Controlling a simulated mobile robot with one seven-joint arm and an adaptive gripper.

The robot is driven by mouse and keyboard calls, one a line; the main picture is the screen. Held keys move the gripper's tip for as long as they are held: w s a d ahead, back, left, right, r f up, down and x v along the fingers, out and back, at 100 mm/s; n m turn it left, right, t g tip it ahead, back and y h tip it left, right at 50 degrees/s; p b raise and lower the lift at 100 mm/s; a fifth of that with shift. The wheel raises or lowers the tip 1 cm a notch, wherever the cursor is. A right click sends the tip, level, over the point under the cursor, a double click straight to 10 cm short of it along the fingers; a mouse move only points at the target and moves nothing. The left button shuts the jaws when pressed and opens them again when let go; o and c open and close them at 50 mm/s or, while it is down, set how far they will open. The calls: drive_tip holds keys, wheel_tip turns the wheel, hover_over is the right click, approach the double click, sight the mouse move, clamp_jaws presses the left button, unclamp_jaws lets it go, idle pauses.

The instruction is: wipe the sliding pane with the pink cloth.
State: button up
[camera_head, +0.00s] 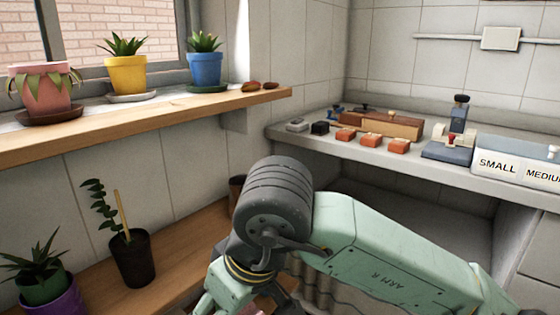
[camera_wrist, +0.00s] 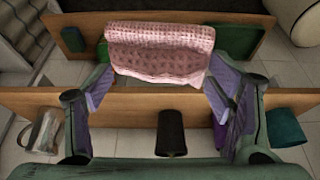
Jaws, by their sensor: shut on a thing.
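The pink cloth (camera_wrist: 158,52) is a waffle-textured, folded piece. In the wrist view my gripper (camera_wrist: 158,82) is shut on it, with a purple finger at each side and the cloth spanning between them. In the head view my arm's dark wrist joint hides most of the gripper, low in the middle. The window (camera_head: 112,28) is at the upper left, with a dark frame and a brick wall visible through the glass. I cannot tell which pane slides. The cloth is apart from the window.
A wooden sill (camera_head: 170,112) below the window holds a pink pot (camera_head: 42,92), a yellow pot (camera_head: 126,75) and a blue pot (camera_head: 205,68). A lower bench (camera_head: 180,240) carries more plants. A right-hand shelf (camera_head: 450,172) holds stamps, small blocks and a labelled box (camera_head: 515,165).

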drive_tip(key=shift+s, duration=0.25)
drive_tip(key=shift+f, duration=0.15)
drive_tip(key=w+f+m+t+h+p, duration=0.15)
drive_tip(key=w+f+m, duration=0.55)
drive_tip(key=w+f, duration=0.85)
drive_tip(key=d+f+m+h, duration=0.1)
drive_tip(key=d+f, duration=0.3)
drive_tip(key=f, duration=1)
drive_tip(key=w+d+f+m+h+p, duration=0.1)
drive_tip(key=d+f+m, duration=0.1)
drive_tip(key=f, duration=1.2)
drive_tip(key=shift+w+d+p, duration=0.2)
drive_tip(key=shift+d+p, duration=0.1)
drive_tip(key=shift+d, duration=0.6)
